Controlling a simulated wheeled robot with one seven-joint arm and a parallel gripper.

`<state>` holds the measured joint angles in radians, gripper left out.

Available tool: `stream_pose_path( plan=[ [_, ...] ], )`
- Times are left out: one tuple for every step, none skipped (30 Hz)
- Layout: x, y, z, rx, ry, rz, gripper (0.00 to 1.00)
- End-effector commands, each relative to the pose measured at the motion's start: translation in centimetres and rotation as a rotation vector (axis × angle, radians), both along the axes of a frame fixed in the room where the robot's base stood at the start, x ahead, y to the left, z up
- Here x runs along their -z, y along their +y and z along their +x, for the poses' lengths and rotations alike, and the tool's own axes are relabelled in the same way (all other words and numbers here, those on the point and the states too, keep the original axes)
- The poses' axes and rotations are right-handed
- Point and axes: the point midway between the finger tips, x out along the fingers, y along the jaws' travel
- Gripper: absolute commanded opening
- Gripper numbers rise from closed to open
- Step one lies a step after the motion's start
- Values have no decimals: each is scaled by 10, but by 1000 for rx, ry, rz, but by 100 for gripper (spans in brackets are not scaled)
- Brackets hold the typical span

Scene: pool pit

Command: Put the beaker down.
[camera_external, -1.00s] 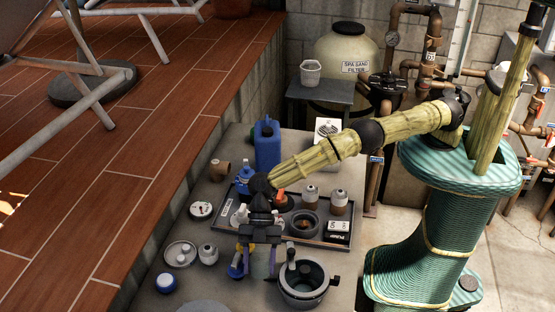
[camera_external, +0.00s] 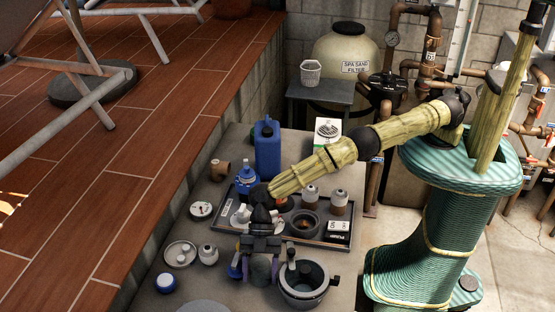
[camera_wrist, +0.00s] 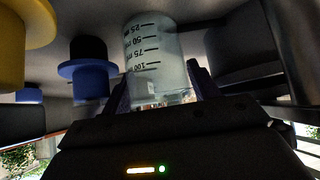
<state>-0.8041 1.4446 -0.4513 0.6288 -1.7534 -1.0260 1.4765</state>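My gripper (camera_external: 262,268) points down over the bench, left of a grey pot. A translucent beaker (camera_external: 262,271) stands between its two purple fingers. In the wrist view the beaker (camera_wrist: 157,50) shows dark marks from 25 to 100, and the fingers (camera_wrist: 159,85) lie against both its sides with no clear gap. That view seems upside down, with the bench surface at its top. The beaker looks upright and its base is close to the bench; I cannot tell if it touches.
The grey pot (camera_external: 304,293) with side handles stands close at right. A blue-and-black knob (camera_wrist: 87,68) and a yellow piece (camera_wrist: 20,40) are close on the other side. Behind is a black tray (camera_external: 316,242) with jars.

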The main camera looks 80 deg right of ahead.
Motion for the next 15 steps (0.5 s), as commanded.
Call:
stream_pose_path(
  plan=[
    [0,0,0,0,0,0,60],
    [0,0,0,0,0,0,60],
    [0,0,0,0,0,0,60],
    [0,0,0,0,0,0,60],
    [0,0,0,0,0,0,60],
    [-1,0,0,0,0,0,60],
    [-1,0,0,0,0,0,60],
    [-2,0,0,0,0,0,60],
    [-3,0,0,0,0,0,60],
    [-5,0,0,0,0,0,60],
    [-5,-1,0,0,0,0,60],
    [-7,-2,1,1,-1,0,60],
    [-8,-4,1,1,-1,0,60],
    [-10,-5,2,1,-1,0,60],
    [-12,-8,2,2,1,0,60]
  ],
)
